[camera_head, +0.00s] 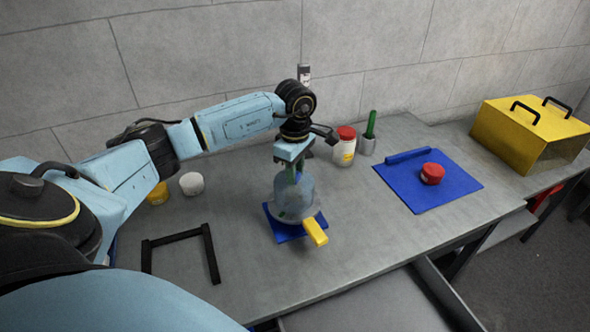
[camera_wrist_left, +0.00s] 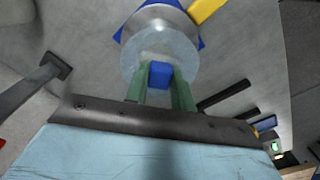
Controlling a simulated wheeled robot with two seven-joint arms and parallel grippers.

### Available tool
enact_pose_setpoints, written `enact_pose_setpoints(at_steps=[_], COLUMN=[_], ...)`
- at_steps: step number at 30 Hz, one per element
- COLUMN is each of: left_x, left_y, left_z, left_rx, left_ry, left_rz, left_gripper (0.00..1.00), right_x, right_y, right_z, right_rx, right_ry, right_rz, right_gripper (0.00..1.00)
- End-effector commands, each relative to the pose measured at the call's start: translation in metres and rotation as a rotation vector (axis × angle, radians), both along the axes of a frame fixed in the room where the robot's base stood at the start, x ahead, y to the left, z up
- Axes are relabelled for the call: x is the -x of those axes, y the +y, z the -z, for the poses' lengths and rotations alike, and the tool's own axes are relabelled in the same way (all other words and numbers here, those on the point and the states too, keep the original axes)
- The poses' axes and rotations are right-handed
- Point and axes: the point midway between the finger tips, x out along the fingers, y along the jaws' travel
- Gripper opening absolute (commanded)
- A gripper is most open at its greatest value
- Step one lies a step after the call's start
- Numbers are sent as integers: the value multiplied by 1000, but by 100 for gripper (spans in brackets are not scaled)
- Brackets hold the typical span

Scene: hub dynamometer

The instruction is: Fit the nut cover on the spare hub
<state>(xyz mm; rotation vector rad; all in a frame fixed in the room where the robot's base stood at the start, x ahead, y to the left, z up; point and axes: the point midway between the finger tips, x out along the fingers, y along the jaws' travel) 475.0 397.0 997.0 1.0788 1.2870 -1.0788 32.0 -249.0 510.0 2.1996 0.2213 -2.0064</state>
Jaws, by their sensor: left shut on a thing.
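My left gripper (camera_head: 293,178) points down over the middle of the table. Its green fingers (camera_wrist_left: 160,92) are shut on a small blue knob (camera_wrist_left: 160,74), which appears to belong to a clear, dome-like nut cover (camera_head: 295,194). The cover's round clear body also shows in the left wrist view (camera_wrist_left: 135,58). Just below or behind it is a silvery round part (camera_wrist_left: 160,20), probably the spare hub, on a blue base (camera_head: 282,232) with a yellow handle (camera_head: 315,231). The cover overlaps the hub in both views; I cannot tell whether they touch. My right gripper is not in view.
A black angled frame (camera_head: 210,253) lies left of the hub. A white cup (camera_head: 191,184), a yellow jar (camera_head: 158,194), a red-lidded jar (camera_head: 345,146) and a grey holder (camera_head: 367,145) stand farther back. Right are a blue mat (camera_head: 415,203) with a red-topped piece (camera_head: 432,173) and a yellow box (camera_head: 525,135).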

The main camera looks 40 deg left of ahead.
Motion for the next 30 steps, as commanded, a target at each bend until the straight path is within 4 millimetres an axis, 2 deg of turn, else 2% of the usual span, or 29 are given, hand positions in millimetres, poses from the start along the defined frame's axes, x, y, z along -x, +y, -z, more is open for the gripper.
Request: enact_pose_setpoints(at_steps=[10, 11, 13, 23, 30], left_x=[0, 0, 0, 0, 0], left_y=[0, 0, 0, 0, 0], left_z=[8, 7, 7, 4, -14], left_rx=[0, 0, 0, 0, 0], left_ry=[-1, -1, 0, 0, 0], left_rz=[-1, -1, -1, 0, 0], left_gripper=[0, 27, 34, 34, 34], right_x=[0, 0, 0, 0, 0], right_y=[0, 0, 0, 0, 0], right_z=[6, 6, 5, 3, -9], right_rx=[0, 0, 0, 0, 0], right_ry=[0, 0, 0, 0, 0], right_rz=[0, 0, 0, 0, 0], right_gripper=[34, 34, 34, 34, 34])
